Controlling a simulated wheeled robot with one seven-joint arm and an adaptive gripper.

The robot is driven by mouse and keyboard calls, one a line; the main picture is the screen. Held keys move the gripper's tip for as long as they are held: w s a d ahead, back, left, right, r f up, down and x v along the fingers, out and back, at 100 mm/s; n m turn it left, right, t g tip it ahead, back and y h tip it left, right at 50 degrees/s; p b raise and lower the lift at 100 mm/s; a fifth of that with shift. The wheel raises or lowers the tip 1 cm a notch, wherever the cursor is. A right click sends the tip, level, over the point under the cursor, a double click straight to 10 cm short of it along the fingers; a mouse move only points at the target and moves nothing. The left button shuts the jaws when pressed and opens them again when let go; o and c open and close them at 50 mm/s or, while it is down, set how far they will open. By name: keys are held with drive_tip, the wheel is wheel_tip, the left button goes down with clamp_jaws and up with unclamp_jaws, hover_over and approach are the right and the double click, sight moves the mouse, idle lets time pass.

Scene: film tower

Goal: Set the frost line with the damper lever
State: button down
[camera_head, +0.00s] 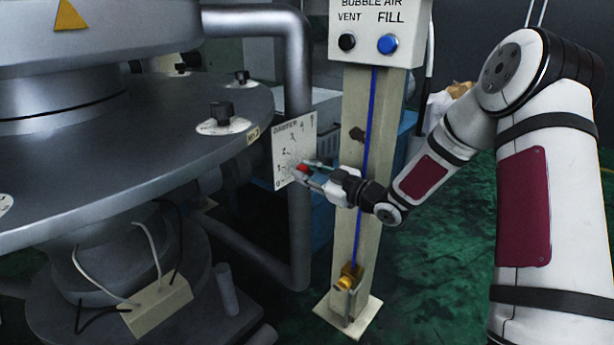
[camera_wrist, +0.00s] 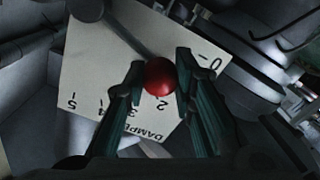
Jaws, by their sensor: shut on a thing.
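The damper lever is a thin dark bar (camera_wrist: 128,38) with a red ball knob (camera_wrist: 159,75) at its end. My gripper (camera_wrist: 160,80) is shut on this knob, one finger on each side. The knob also shows red in the head view (camera_head: 303,169), where my gripper (camera_head: 305,172) reaches in from the right. Behind the lever is a white damper scale plate (camera_wrist: 95,65), upside down in the wrist view and upright in the head view (camera_head: 297,140). The lever lies between the 0 and 2 marks; its exact reading is unclear. No frost line shows.
A cream post (camera_head: 382,130) with a black vent button (camera_head: 347,42) and a blue fill button (camera_head: 387,44) stands just behind my wrist. A large round grey metal machine (camera_head: 120,150) fills the left. A grey pipe (camera_head: 299,240) runs behind the plate.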

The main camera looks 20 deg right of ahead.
drive_tip(key=c, duration=1.3)
unclamp_jaws()
drive_tip(key=shift+c, duration=0.2)
drive_tip(key=v, duration=1.2)
